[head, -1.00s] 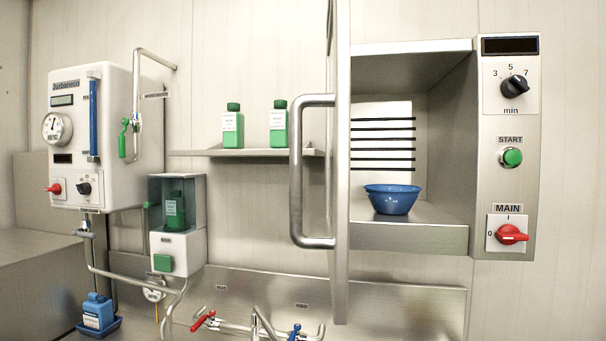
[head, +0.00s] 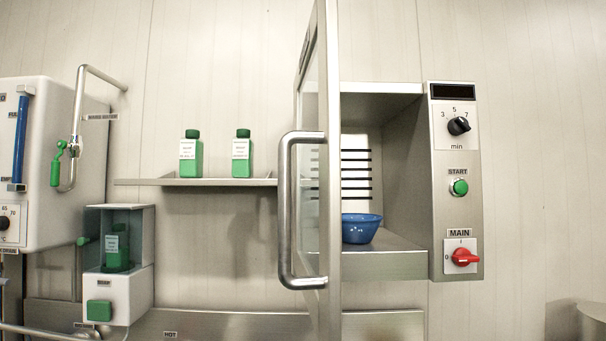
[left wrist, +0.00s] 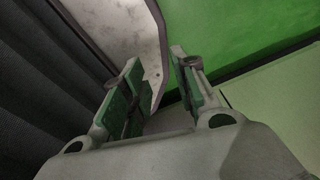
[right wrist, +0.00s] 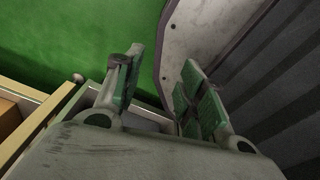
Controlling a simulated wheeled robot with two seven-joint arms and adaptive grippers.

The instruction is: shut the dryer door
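The dryer door (head: 327,180) stands open, swung out toward me and seen nearly edge-on. Its bar handle (head: 284,210) is on the left side of it. The dryer (head: 383,262) is open behind and to the right of the door, with a blue bowl (head: 359,229) on its floor, partly hidden by the door. My left gripper (left wrist: 165,88) is open and empty in the left wrist view. My right gripper (right wrist: 152,90) is open and empty in the right wrist view. Neither gripper shows in the head view, so both are away from the door.
The dryer's control panel (head: 456,185) carries a dial, a green start button and a red main switch. A shelf (head: 150,182) with two green bottles is left of the door. A soap dispenser (head: 121,290) and a white boiler unit (head: 60,150) are farther left. The wall right of the panel is clear.

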